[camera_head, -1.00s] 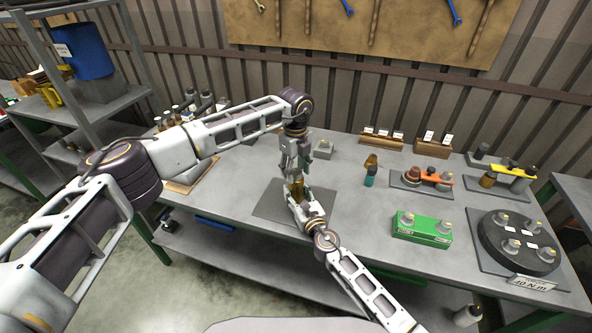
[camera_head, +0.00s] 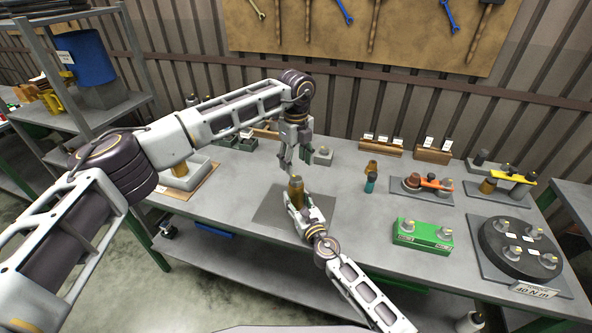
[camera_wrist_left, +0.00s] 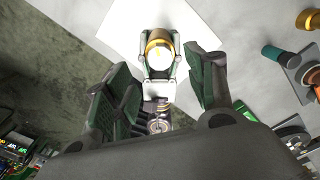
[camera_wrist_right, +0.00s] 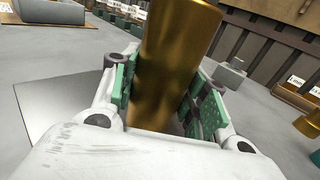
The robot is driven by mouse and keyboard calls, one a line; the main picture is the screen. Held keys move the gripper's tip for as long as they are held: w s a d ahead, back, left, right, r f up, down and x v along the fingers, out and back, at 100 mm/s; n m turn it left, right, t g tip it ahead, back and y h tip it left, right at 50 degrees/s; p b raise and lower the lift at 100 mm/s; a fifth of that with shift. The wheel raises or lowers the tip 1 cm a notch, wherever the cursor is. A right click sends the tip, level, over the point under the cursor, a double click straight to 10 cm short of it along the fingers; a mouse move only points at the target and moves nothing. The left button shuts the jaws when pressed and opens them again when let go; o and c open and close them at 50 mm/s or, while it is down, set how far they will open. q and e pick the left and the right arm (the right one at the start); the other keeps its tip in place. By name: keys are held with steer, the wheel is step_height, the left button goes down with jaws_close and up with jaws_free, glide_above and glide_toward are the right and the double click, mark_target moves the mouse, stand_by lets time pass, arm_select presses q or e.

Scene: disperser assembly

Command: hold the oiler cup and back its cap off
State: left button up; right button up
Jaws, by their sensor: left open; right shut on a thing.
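The oiler cup (camera_head: 296,190) is a brass cylinder standing over the grey mat (camera_head: 271,208). My right gripper (camera_head: 302,207) is shut around its lower body; in the right wrist view the brass body (camera_wrist_right: 170,70) sits between both green-padded fingers. A lighter grey top, apparently the cap (camera_head: 295,181), shows on the cup in the head view. In the left wrist view the cup's round top (camera_wrist_left: 158,54) faces me, pale with a brass rim. My left gripper (camera_head: 294,164) is open and empty, pointing down above the cup and apart from it.
A green block (camera_head: 422,235) and a dark round fixture (camera_head: 518,248) stand on the right of the table. A small teal and brass part (camera_head: 370,180) stands right of the mat. A tan tray (camera_head: 185,188) with parts lies at left.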

mark_target(296, 178)
arm_select(q)
steer(key=shift+r, duration=2.75)
arm_select(e)
steer(key=shift+f, duration=0.1)
steer(key=o, duration=1.5)
steer(key=shift+s, duration=0.1)
steer(key=shift+v, duration=5.9)
arm_select(q)
steer(key=shift+s+f, duration=0.1)
arm_select(e)
steer(key=shift+s+d, duration=0.1)
steer(key=shift+s, duration=0.05)
